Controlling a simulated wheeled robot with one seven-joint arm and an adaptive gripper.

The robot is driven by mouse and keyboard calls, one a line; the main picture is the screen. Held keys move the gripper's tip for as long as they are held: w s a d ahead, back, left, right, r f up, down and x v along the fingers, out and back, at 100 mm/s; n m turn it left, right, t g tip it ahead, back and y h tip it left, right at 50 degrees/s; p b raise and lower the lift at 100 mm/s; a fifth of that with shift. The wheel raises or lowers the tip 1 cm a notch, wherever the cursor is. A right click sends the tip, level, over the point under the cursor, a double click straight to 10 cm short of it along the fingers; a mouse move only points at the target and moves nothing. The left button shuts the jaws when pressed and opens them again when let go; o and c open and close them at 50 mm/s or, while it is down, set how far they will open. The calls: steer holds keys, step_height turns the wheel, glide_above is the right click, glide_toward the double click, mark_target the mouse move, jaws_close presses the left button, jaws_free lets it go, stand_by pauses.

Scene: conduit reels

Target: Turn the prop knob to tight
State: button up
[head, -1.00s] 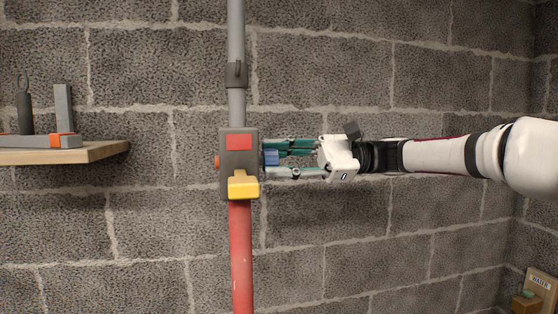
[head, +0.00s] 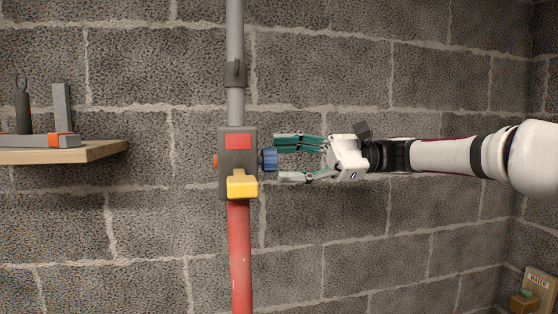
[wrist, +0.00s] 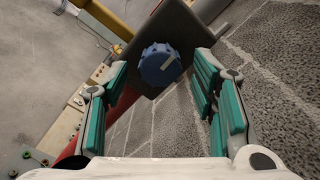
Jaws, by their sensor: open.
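The prop knob (head: 270,159) is a blue ribbed knob on the right side of a dark grey housing (head: 227,180) on an upright prop. In the wrist view the blue knob (wrist: 161,65) faces me, with a pale bar mark on its face lying tilted. My gripper (head: 277,159) is open, to the right of the knob, its fingertips just short of it or level with its outer face. In the wrist view my gripper (wrist: 158,85) has its green-padded fingers wide apart, with the knob beyond and between them. Nothing is held. I cannot read any tight marking.
A yellow lever (head: 242,184) sits on the housing's front, below a red patch. The prop has a grey upper tube (head: 236,50) and red lower tube (head: 240,255). A wooden shelf (head: 105,150) with tools is at left. Block wall stands close behind.

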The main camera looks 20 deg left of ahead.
steer(key=v, duration=1)
steer(key=s+f+t+h, duration=0.6)
steer(key=s+f, duration=0.2)
steer(key=s, duration=0.1)
steer(key=s+d+f+n+t+h, duration=0.1)
steer(key=s+d+f+t+h, duration=0.2)
steer(key=s+d, duration=0.3)
steer(key=s+d+f+n+t+h, duration=0.1)
steer(key=s+d+f+t+h, duration=0.2)
steer(key=d, duration=0.9)
steer(key=s+d+f+n+t+h, duration=0.1)
steer(key=s+d+f+t+h, duration=0.2)
steer(key=s+d+f, duration=0.3)
steer(key=s+d, duration=0.3)
steer(key=shift+s+d, duration=0.2)
steer(key=shift+s, duration=0.1)
